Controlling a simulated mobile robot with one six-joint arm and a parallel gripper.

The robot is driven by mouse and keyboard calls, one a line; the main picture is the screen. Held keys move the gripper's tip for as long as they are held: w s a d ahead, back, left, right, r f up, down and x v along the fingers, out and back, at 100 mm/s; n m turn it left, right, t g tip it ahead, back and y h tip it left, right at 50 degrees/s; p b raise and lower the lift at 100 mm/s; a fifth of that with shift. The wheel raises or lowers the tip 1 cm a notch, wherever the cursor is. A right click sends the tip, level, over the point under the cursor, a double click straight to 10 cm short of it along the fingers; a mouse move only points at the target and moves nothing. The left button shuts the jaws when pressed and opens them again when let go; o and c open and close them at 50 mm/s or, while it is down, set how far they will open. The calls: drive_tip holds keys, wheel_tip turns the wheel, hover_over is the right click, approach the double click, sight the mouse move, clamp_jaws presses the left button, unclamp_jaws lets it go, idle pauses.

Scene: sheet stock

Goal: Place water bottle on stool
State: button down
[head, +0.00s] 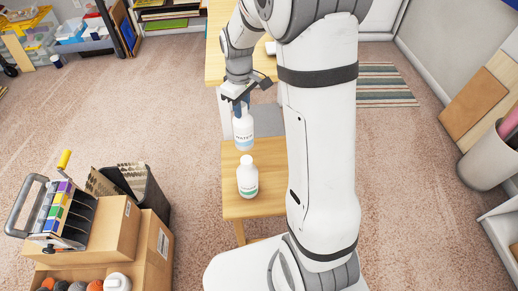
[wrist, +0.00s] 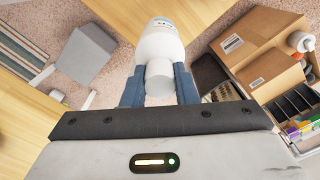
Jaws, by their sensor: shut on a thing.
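A wooden stool (head: 268,176) stands near the middle of the head view, left of my arm. My gripper (head: 241,107) is shut on a white water bottle (head: 243,131), gripped near its cap and upright. The bottle overlaps the stool's far edge in the picture; I cannot tell whether its base touches the seat. A second white bottle (head: 247,180) with a green label stands upright on the seat, nearer to the camera. In the wrist view, the held bottle (wrist: 161,43) sits between the blue fingers of my gripper (wrist: 159,84) and hides what is behind it.
A wooden table (head: 215,62) stands behind the stool, partly hidden by my arm. Cardboard boxes (head: 110,228) and a black bin (head: 144,188) stand at the left front. A striped rug (head: 387,84) lies at the back right. Carpet left of the stool is clear.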

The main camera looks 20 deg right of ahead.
sight(243, 124)
wheel_tip(243, 124, down, 8)
drive_tip(key=shift+r, duration=0.2)
drive_tip(key=shift+f, duration=0.15)
drive_tip(key=c, duration=1.1)
unclamp_jaws()
drive_tip(key=shift+c, duration=0.2)
wheel_tip(243, 124, up, 12)
drive_tip(key=s+r+m+t, duration=0.1)
drive_tip(key=s+r+m, duration=0.2)
drive_tip(key=s, duration=0.7)
drive_tip(key=s+d+r+m+t, duration=0.1)
drive_tip(key=s+r+m, duration=0.2)
drive_tip(key=s, duration=0.8)
drive_tip(key=shift+s+r+m, duration=0.3)
drive_tip(key=shift+r+m, duration=0.1)
drive_tip(key=shift+m, duration=0.5)
